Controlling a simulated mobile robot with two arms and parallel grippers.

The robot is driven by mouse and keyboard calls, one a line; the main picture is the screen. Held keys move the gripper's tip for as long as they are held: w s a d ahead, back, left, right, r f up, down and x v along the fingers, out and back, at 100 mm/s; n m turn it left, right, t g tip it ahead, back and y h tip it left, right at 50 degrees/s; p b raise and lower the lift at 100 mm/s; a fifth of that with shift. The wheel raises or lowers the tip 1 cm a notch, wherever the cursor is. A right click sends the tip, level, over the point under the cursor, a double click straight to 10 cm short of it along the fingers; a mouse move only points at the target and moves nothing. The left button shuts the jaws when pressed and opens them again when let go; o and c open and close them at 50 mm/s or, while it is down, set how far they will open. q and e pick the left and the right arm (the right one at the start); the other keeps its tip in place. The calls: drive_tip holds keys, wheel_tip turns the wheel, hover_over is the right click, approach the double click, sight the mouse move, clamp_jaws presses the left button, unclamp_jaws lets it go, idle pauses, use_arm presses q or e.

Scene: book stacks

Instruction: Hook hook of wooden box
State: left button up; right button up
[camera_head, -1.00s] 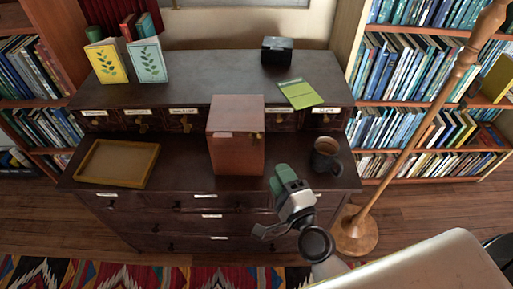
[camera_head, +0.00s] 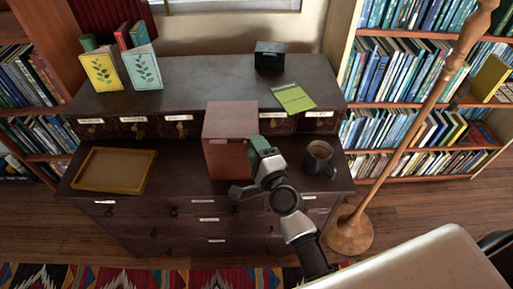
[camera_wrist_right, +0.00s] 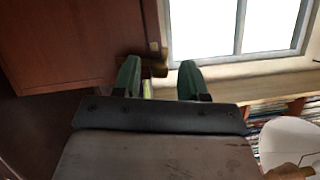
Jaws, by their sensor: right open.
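The wooden box (camera_head: 227,122) is reddish brown and stands upright on the lower top of the dark cabinet. In the right wrist view the box (camera_wrist_right: 75,40) fills the upper left. A small brass-coloured piece, apparently the hook (camera_wrist_right: 148,66), shows at the box's right edge, partly behind the left finger. My right gripper (camera_head: 259,148) is at the box's right front side in the head view. In the wrist view its two green fingers (camera_wrist_right: 159,75) are apart with nothing gripped between them. I cannot tell whether a finger touches the hook. My left gripper is not in view.
A mug (camera_head: 319,158) stands close to the right of my right gripper. A tray (camera_head: 115,190) lies left of the box. A green booklet (camera_head: 293,98) and a black box (camera_head: 269,54) are on the upper top. A floor lamp (camera_head: 352,232) stands at the right.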

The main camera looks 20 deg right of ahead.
drive_tip(key=shift+c, duration=0.3)
clamp_jaws()
drive_tip(key=n+p, duration=0.1)
drive_tip(key=p, duration=0.1)
drive_tip(key=n+g+p, duration=0.1)
drive_tip(key=p, duration=0.2)
drive_tip(key=shift+w+a+r, duration=0.1)
drive_tip(key=shift+a+r, duration=0.05)
drive_tip(key=shift+a, duration=0.25)
drive_tip(key=shift+o, duration=0.3)
unclamp_jaws()
